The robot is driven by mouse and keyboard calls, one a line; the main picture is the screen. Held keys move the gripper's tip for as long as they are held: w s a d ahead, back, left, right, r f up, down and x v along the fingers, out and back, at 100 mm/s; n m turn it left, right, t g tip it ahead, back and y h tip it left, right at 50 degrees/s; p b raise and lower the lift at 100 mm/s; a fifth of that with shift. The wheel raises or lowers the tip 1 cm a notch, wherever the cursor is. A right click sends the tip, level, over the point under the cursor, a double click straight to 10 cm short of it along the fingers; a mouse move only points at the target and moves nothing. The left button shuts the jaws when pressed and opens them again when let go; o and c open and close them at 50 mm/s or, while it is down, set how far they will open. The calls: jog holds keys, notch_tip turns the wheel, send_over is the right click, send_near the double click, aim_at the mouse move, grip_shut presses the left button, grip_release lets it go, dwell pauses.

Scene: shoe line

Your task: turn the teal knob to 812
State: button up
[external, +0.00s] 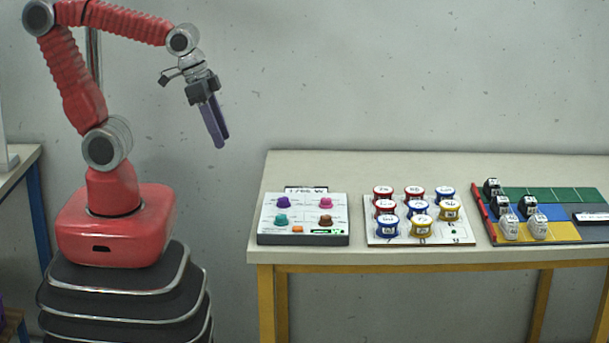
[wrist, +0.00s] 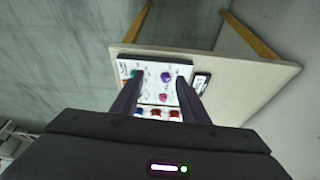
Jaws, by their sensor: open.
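The teal knob (external: 281,219) is at the front left of a white control panel (external: 264,227) on the table. A purple knob (external: 283,200) is behind it, with a pink knob (external: 326,201) and a brown knob (external: 325,219) to the right. My gripper (external: 219,142) is open and empty, pointing down in the air left of the table, well apart from the panel. In the wrist view, my open fingers (wrist: 160,80) frame the panel (wrist: 152,62) at a distance. The left finger hides part of it. The knob's reading is too small to tell.
A display sign (external: 306,189) stands at the panel's back edge. An orange button (external: 297,229) and a small green display (external: 327,233) are at its front. To the right are a board with several colored spools (external: 414,192) and a colored mat with shoes (external: 509,228).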

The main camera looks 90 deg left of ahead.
jog(key=w+d+f+n+g, duration=0.25)
jog(key=w+d+n, duration=0.2)
jog(key=w, duration=0.35)
jog(key=n+g, duration=0.2)
jog(key=n, duration=1.2)
send_over(281, 215)
jog(key=shift+d+t, duration=0.1)
jog(key=shift+t, duration=0.15)
jog(key=shift+f, duration=0.15)
notch_tip(281, 215, down, 14)
jog(key=shift+r, duration=0.25)
jog(key=shift+c, duration=0.2)
